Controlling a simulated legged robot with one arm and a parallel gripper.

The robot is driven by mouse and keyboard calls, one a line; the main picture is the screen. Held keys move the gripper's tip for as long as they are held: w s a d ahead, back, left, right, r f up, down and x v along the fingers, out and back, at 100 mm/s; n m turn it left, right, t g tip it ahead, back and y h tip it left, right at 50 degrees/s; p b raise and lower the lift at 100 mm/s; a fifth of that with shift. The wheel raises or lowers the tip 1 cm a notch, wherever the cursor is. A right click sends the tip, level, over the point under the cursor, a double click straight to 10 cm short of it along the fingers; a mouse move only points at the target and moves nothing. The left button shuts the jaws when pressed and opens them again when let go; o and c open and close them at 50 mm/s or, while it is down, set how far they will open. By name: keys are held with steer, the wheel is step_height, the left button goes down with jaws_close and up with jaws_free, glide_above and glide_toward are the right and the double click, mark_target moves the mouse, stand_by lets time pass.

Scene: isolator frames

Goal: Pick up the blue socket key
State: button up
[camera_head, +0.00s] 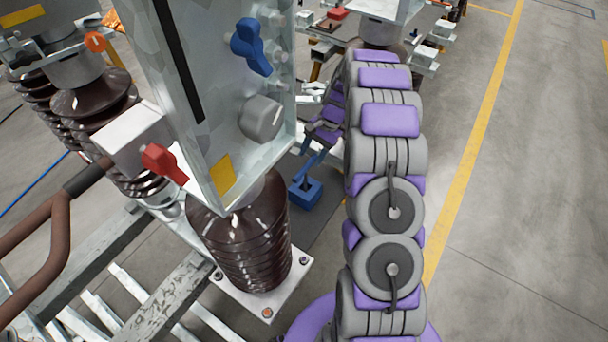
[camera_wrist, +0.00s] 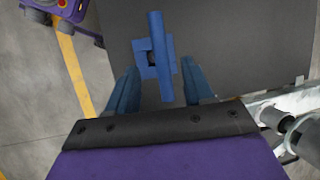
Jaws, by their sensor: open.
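The blue socket key (camera_wrist: 157,22) shows in the wrist view as a bar with a square, bracket-like part around its middle. Its lower end reaches between the two blue fingers of my gripper (camera_wrist: 158,68). The fingers are apart, with a gap on each side of the key. In the head view, a blue block-like thing (camera_head: 306,194), seemingly the same key, shows just below my gripper (camera_head: 311,164), over a dark grey surface. I cannot tell whether the key rests on that surface or how far below the fingertips it is.
A dark grey panel (camera_wrist: 225,50) lies behind the key in the wrist view. Left of my arm in the head view stand a grey metal housing (camera_head: 215,130) with a blue knob (camera_head: 252,47) and a brown ribbed insulator (camera_head: 242,240). Floor beyond the yellow line (camera_head: 470,150) is clear.

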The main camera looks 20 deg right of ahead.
mark_target(307, 167)
steer(key=x, duration=0.3)
steer(key=shift+s+f, duration=0.1)
steer(key=shift+f+b, duration=0.45)
steer(key=shift+f, duration=0.25)
steer(key=b+x, duration=0.1)
steer(key=x, duration=0.3)
steer(key=shift+w+a+f, duration=0.1)
steer(key=shift+w+a, duration=0.15)
steer(key=shift+a, duration=0.15)
steer(key=shift+d, duration=0.35)
steer(key=c, duration=0.7)
steer(key=shift+a, duration=0.2)
jaws_close()
